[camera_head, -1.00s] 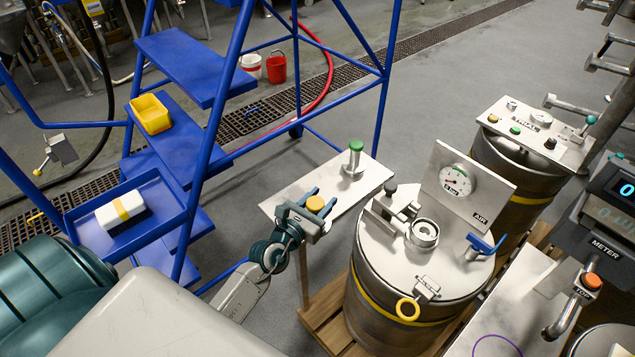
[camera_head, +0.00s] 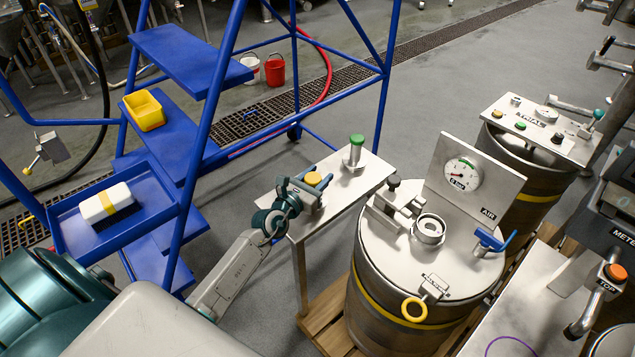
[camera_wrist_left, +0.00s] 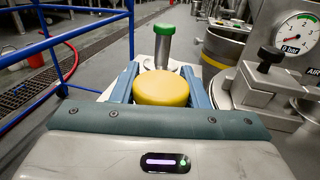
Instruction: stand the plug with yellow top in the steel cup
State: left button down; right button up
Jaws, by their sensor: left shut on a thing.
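The plug with the yellow top (camera_head: 313,179) is between the blue fingers of my left gripper (camera_head: 316,184). That gripper is shut on it at the near end of a steel shelf. The yellow top (camera_wrist_left: 161,89) fills the middle of the left wrist view, with a finger on each side; its lower body is hidden. I cannot tell whether it is clear of the shelf. A round, open steel cup (camera_head: 428,231) is on the drum lid, right of the gripper and apart from it. My right gripper is not in view.
A green-topped steel plug (camera_head: 356,151) stands on the shelf (camera_head: 346,178) just beyond my gripper. Blue steps (camera_head: 178,62) stand left.

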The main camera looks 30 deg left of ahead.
pick_arm(q)
jog(key=c, duration=0.8)
grip_release()
jog(key=shift+c, duration=0.2)
